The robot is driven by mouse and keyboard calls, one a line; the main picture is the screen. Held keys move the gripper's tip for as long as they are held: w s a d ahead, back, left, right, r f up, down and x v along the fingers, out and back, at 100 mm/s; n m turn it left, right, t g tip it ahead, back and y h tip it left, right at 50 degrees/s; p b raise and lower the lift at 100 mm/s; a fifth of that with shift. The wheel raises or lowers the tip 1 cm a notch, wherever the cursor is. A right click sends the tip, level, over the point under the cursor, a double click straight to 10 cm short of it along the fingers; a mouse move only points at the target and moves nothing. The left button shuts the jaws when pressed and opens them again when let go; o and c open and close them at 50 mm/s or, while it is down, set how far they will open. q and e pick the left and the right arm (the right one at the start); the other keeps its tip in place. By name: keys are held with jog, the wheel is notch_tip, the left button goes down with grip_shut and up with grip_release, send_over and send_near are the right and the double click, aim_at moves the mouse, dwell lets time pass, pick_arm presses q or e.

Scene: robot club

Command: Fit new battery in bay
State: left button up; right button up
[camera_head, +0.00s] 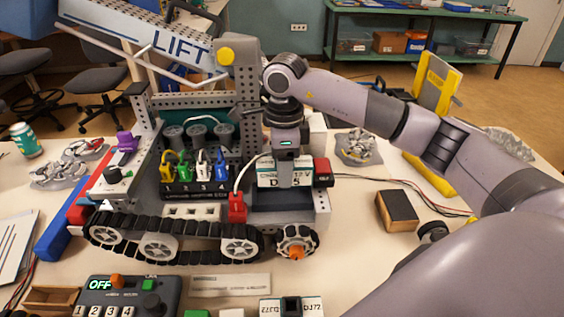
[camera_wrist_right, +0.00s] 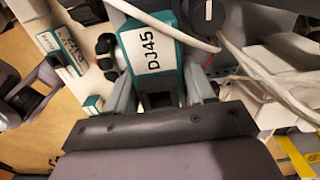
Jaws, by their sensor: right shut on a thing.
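My right gripper (camera_head: 290,182) points down over the right end of the tracked robot and is shut on a teal and white battery (camera_head: 270,173). In the right wrist view the battery (camera_wrist_right: 152,57) reads DJ45 and sits between the two fingers (camera_wrist_right: 165,95). The battery is upright above the dark blue bay (camera_head: 268,201); I cannot tell whether its lower edge has entered it. A white lead with a red connector (camera_head: 237,208) hangs just left of the bay. Another teal and white battery (camera_head: 312,306) lies at the table's front edge. My left gripper is not in view.
A red block (camera_head: 323,171) is close to the right of my gripper. The LIFT arm (camera_head: 180,47) slopes above on the left. A control box reading OFF (camera_head: 128,297) is at the front left. A brown-sided block (camera_head: 397,211) and cables lie right.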

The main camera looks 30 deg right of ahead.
jog(key=shift+f+b, duration=0.85)
jog(key=shift+f, duration=0.4)
jog(key=shift+w, duration=0.1)
jog(key=shift+f, duration=0.1)
jog(key=shift+f+b, duration=0.65)
jog(key=shift+f, duration=0.25)
dwell(1.1)
